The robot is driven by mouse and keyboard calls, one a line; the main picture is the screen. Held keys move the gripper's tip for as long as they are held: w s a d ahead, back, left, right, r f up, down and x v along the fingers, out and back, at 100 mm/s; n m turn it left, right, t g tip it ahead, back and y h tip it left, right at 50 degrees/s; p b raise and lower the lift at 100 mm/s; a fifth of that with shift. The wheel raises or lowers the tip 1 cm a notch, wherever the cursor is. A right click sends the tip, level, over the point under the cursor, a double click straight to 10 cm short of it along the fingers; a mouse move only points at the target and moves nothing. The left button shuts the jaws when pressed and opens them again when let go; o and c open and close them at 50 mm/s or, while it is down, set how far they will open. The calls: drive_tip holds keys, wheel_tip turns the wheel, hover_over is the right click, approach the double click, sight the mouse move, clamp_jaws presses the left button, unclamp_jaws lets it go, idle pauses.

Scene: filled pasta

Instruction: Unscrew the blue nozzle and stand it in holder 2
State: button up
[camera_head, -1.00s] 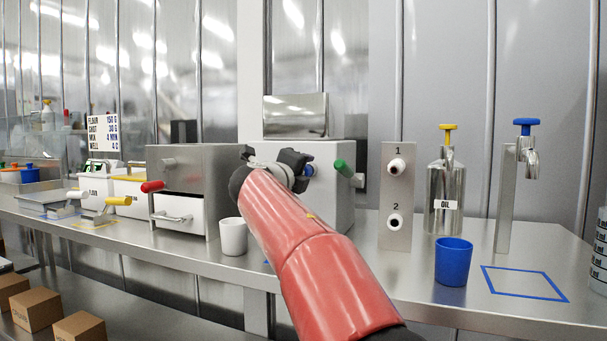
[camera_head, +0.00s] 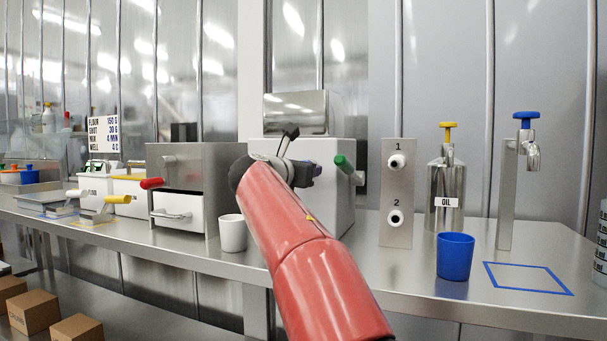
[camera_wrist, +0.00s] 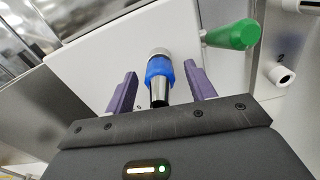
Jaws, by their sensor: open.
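The blue nozzle (camera_wrist: 160,78) shows in the wrist view as a blue collar with a dark metal tip, on a silver fitting on the front of the white machine (camera_head: 330,201). My gripper (camera_wrist: 162,88) is open, with one purple finger on each side of the nozzle and a gap on both sides. In the head view my gripper (camera_head: 303,155) is in front of the machine and hides the nozzle. Holder 2 (camera_head: 394,218) is the lower white socket on the upright metal plate, below holder 1 (camera_head: 396,161). It also shows in the wrist view (camera_wrist: 281,74).
A green-handled lever (camera_head: 346,165) sticks out of the machine close to the right of my gripper. A white cup (camera_head: 232,234) and a blue cup (camera_head: 455,257) stand on the counter. An oil bottle (camera_head: 445,190) and a blue-topped tap (camera_head: 525,140) stand farther right.

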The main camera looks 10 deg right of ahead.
drive_tip(key=m+b, duration=0.1)
drive_tip(key=m, duration=0.2)
drive_tip(key=shift+f+m, duration=0.15)
drive_tip(key=shift+m, duration=0.25)
drive_tip(key=m, duration=0.4)
drive_tip(key=shift+b, duration=0.4)
drive_tip(key=m+b, duration=0.1)
drive_tip(key=m, duration=0.3)
drive_tip(key=shift+m, duration=0.4)
drive_tip(key=m, duration=0.4)
drive_tip(key=shift+b, duration=0.4)
